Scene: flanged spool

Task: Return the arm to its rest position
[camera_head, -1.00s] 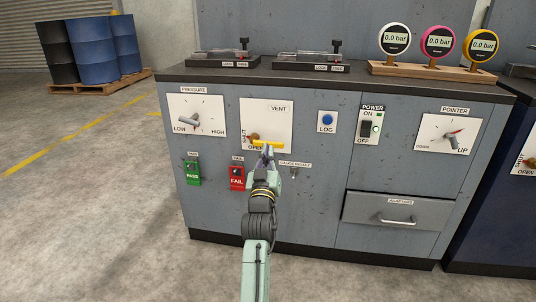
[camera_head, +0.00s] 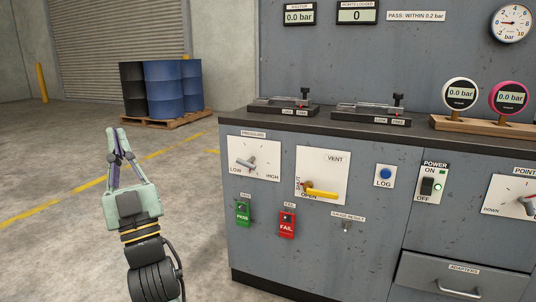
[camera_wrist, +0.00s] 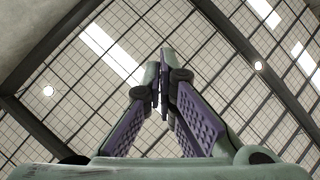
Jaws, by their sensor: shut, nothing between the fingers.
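My gripper (camera_head: 119,146) is up in the air over open floor, to the left of the grey test bench (camera_head: 310,255) in the head view. Its fingers point upward and are closed together with nothing between them. In the wrist view the fingertips (camera_wrist: 160,73) meet in front of the ceiling. The yellow vent lever (camera_head: 320,193) on the bench front is clear of my gripper and points right, beside the OPEN label.
Blue and black drums (camera_head: 165,90) stand on a wooden pallet (camera_head: 168,119) behind. The bench front has a pressure knob (camera_head: 246,163), green PASS tag (camera_head: 243,214), red FAIL tag (camera_head: 287,225) and a drawer (camera_head: 450,277). The floor around my gripper is clear.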

